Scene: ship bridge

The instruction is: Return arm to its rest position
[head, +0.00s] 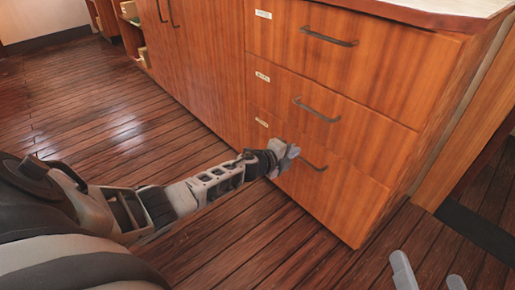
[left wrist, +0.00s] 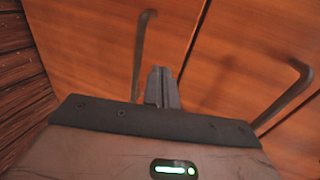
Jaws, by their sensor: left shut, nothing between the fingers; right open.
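My left arm reaches across the floor from the left in the head view. Its gripper (head: 287,157) is at the front of the bottom drawer (head: 330,205), just left of that drawer's dark handle (head: 313,163). In the left wrist view the left gripper's fingers (left wrist: 161,88) are together with nothing between them, in front of the wooden drawer fronts. I cannot tell whether they touch the wood. My right gripper (head: 428,280) shows only as two pale, separated fingertips at the bottom right of the head view, open and empty.
The wooden cabinet has a middle drawer (head: 325,105) and a top drawer (head: 340,45), both looking shut, under a pale countertop (head: 450,6). Cabinet doors (head: 195,60) stand to the left. The plank floor (head: 80,110) at the left is clear.

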